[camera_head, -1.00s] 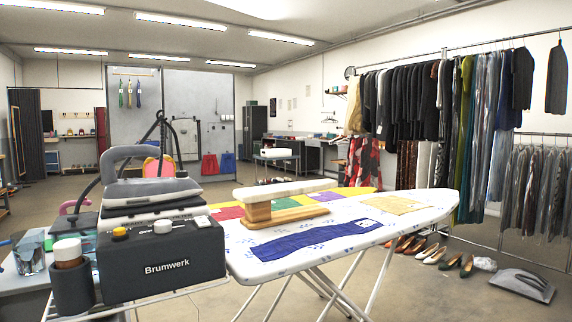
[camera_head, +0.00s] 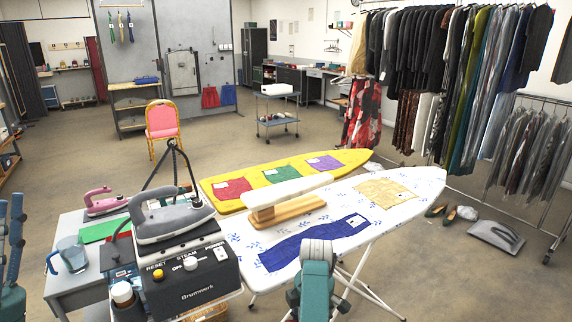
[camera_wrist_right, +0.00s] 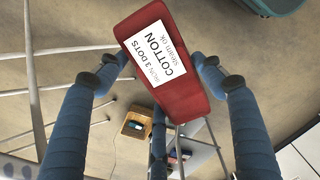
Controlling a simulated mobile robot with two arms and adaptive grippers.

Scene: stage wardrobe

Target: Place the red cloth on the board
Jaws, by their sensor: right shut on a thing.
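A dark red cloth (camera_wrist_right: 172,80) with a white label reading COTTON, IRON 3 DOTS, STEAM OK is held between the fingers of my right gripper (camera_wrist_right: 162,75) in the right wrist view. In the head view a teal and grey part of my right arm shows at the bottom middle, in front of the white ironing board (camera_head: 375,222); the held cloth is not visible there. The white board carries a blue cloth (camera_head: 300,248), a tan cloth (camera_head: 384,191) and a wooden sleeve stand (camera_head: 290,207). My left gripper (camera_head: 10,215) stands at the left edge, fingers apart and empty.
A yellow board (camera_head: 345,160) behind bears red, green and purple cloths. Left is a grey steam station (camera_head: 195,278) with an iron (camera_head: 170,218) on top, beside a table with a pink iron (camera_head: 103,203). Clothes racks stand right; shoes lie on the floor.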

